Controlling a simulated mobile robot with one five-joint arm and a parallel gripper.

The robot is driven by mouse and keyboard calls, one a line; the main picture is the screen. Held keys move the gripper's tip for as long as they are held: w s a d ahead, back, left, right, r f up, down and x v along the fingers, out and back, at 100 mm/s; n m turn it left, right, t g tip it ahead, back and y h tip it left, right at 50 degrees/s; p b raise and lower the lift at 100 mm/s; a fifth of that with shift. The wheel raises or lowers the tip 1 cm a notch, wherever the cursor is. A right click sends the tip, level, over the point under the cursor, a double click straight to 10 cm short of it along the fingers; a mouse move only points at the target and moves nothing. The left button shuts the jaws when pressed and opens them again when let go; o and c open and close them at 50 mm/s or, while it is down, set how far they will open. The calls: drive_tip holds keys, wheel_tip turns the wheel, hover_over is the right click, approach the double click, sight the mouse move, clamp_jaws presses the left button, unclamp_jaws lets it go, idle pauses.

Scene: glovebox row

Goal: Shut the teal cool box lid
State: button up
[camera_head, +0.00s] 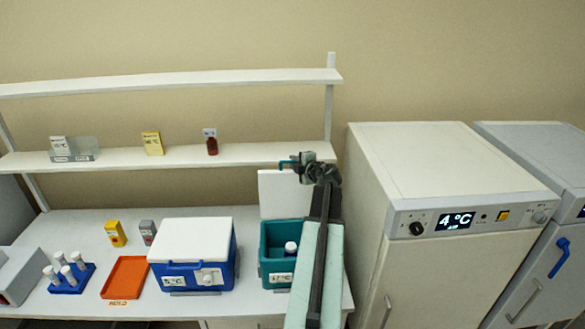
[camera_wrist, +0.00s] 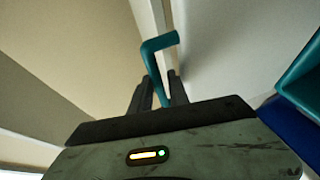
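The teal cool box (camera_head: 275,270) stands open at the right end of the bench, with a white-capped bottle (camera_head: 290,248) inside. Its white lid (camera_head: 275,195) stands upright at the back. A teal L-shaped handle (camera_head: 288,164) shows at the lid's upper edge and also in the wrist view (camera_wrist: 158,46). My gripper (camera_head: 300,162) is at that edge, and its fingers (camera_wrist: 163,92) lie close on both sides of the handle, appearing shut on it. My arm hides the right part of the box and lid.
A blue cool box (camera_head: 190,273) with a white lid stands just left. An orange tray (camera_head: 125,278) and a blue tube rack (camera_head: 70,278) are further left. A shelf (camera_head: 110,160) runs above the bench, close to my gripper. A white cabinet (camera_head: 445,180) reading 4 °C stands close on the right.

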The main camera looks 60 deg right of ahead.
drive_tip(key=shift+w+d+f, duration=0.1)
drive_tip(key=shift+w+d, duration=0.05)
drive_tip(key=shift+w, duration=0.1)
clamp_jaws()
idle(1.2)
